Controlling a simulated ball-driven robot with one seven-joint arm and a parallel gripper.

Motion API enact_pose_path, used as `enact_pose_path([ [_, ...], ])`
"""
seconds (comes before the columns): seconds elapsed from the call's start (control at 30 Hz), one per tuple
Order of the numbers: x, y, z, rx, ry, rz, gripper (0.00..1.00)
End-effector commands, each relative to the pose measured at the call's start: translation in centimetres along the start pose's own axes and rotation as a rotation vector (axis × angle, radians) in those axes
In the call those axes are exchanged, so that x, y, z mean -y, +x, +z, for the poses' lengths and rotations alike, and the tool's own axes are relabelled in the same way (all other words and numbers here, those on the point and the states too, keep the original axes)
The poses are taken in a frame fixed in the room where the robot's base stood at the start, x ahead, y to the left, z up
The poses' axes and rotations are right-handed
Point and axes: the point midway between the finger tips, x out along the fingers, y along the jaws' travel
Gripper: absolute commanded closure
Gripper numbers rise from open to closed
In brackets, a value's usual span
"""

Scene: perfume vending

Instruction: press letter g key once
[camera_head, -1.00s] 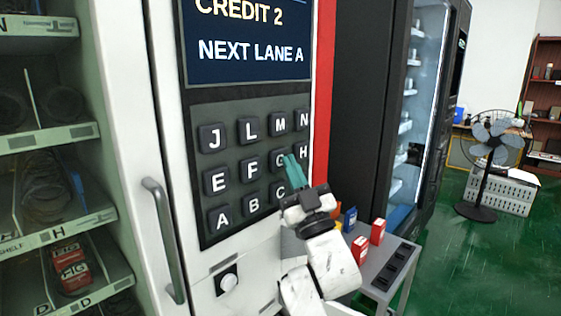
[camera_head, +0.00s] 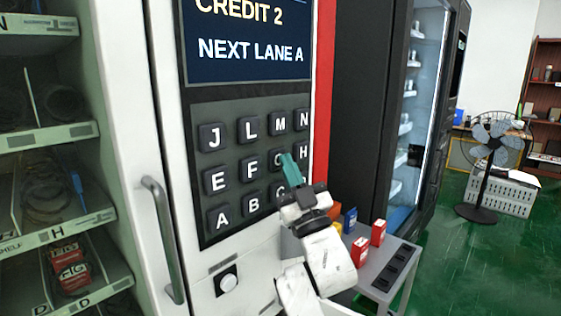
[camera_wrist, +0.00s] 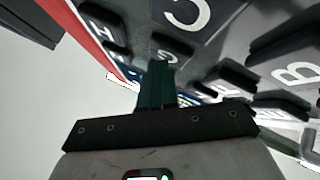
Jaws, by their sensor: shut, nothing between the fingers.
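The keypad (camera_head: 205,160) is a dark panel of black keys with white letters on the white machine front. The G key (camera_head: 276,158) is in the middle row, between the F key (camera_head: 250,170) and the H key (camera_head: 303,153); my fingers partly cover it. In the wrist view the G key (camera_wrist: 171,54) is just beyond my fingertips. My gripper (camera_head: 285,158) has its teal fingers shut and empty, with the tips at the G key's right edge. In the wrist view my gripper (camera_wrist: 157,66) points at that key. I cannot tell whether the tips touch it.
The screen (camera_head: 248,40) above reads CREDIT 2 and NEXT LANE A. The C key (camera_wrist: 190,12) and B key (camera_wrist: 298,74) are close in the wrist view. A small grey table (camera_head: 385,270) with boxes stands at right; a door handle (camera_head: 165,235) is at left.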

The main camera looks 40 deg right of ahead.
Motion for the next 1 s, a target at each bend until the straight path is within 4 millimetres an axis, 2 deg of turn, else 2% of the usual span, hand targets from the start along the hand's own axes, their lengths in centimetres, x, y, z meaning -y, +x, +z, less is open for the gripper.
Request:
enact_pose_path([
  [1.0, -0.9, -1.2, -0.9, 0.0, 0.0, 0.0, 1.0],
])
